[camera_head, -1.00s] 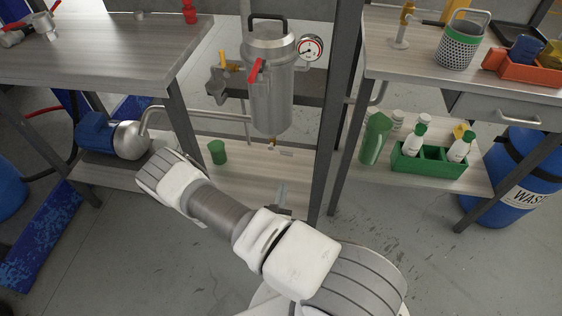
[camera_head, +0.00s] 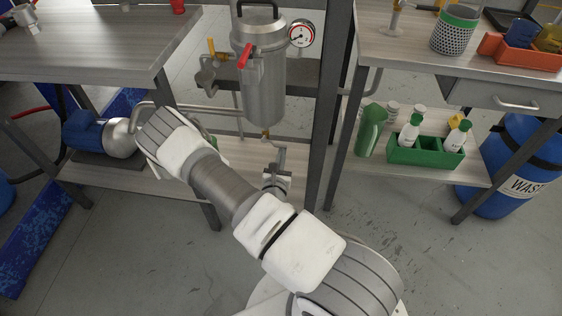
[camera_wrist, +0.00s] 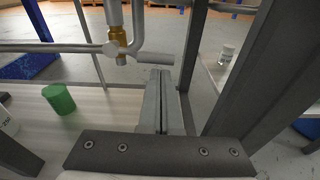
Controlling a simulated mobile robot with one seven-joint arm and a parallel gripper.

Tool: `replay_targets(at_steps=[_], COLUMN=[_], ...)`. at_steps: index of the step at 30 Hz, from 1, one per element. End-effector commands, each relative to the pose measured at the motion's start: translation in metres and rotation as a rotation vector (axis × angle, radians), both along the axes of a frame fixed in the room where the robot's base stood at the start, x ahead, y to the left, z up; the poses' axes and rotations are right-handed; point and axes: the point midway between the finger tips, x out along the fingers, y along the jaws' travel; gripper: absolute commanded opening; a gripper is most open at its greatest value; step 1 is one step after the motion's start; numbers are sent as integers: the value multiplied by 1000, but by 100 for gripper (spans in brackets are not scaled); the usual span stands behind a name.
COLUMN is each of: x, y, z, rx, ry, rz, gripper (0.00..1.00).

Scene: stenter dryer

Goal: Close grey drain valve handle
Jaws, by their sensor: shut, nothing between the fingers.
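The drain valve has a brass body (camera_wrist: 118,45) beneath the steel filter vessel (camera_head: 263,90). Its grey handle (camera_wrist: 154,58) is a short bar pointing right, roughly horizontal, in the wrist view. My gripper (camera_wrist: 160,74) is shut and empty. Its fingertips are right at the handle's near side in the wrist view; I cannot tell whether they touch it. In the head view my gripper (camera_head: 279,156) is just below the vessel, by the valve, and partly hides the handle.
A green cup (camera_wrist: 58,99) stands on the lower shelf, left of my gripper. A dark frame post (camera_head: 330,110) rises close on the right. A horizontal steel pipe (camera_wrist: 50,47) runs left from the valve. A red-handled valve (camera_head: 246,55) is on the vessel's front.

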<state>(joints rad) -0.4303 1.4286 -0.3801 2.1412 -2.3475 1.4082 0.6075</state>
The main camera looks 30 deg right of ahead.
Motion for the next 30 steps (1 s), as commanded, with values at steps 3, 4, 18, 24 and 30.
replay_targets(at_steps=[3, 4, 18, 24, 30], x=[-1, -1, -2, -3, -2], y=[0, 0, 0, 1, 0], z=[3, 3, 12, 18, 18], rx=[0, -1, -25, -63, -67], ry=[0, 1, 15, 41, 37], rz=[0, 0, 1, 2, 0], gripper=[0, 0, 0, 0, 0])
